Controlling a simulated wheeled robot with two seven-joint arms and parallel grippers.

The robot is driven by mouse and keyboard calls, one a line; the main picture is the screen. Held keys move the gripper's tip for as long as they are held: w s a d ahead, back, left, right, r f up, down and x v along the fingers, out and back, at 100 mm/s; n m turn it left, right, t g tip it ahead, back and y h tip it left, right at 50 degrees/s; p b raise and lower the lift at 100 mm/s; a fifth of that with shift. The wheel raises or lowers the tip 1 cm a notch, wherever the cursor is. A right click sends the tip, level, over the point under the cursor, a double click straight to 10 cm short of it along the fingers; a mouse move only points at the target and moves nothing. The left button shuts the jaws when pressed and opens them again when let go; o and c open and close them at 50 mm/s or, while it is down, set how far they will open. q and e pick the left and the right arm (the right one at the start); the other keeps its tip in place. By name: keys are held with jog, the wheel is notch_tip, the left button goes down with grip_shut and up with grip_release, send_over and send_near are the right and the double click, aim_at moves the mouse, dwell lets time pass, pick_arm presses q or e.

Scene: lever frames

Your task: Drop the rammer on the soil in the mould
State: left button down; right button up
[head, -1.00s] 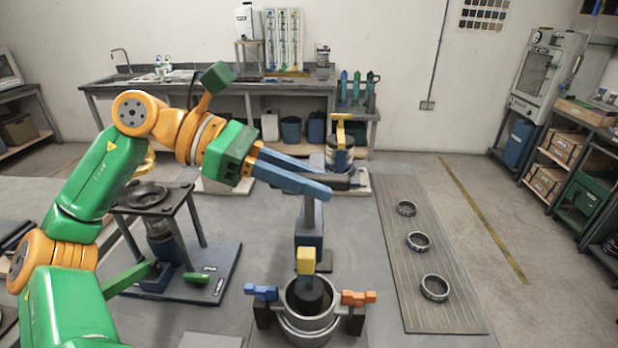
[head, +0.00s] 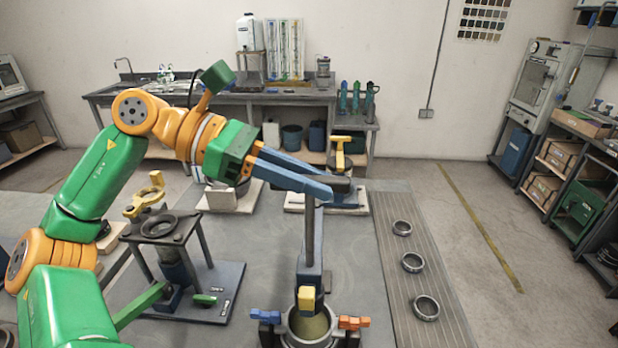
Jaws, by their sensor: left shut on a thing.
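My left gripper (head: 334,188) is high above the mould and shut on the top end of the rammer. The rammer's dark rod (head: 310,225) hangs upright below the fingers and enters a blue-grey guide with a yellow block (head: 306,297) at its lower front. The rammer's black foot does not show. The mould (head: 289,326) stands under the guide, cut off by the bottom edge, between a blue clamp nut (head: 265,316) and an orange one (head: 354,322). Tan soil (head: 317,327) shows inside it. My right gripper is not in view.
Several metal rings (head: 412,262) lie on a grooved mat to the right. A bench with a sink is at the back wall.

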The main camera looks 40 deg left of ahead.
pick_arm(q)
jog(key=c, duration=0.8)
grip_release()
jog(key=shift+o, duration=0.2)
jog(key=b+v, duration=0.1)
jog(key=v, duration=0.6)
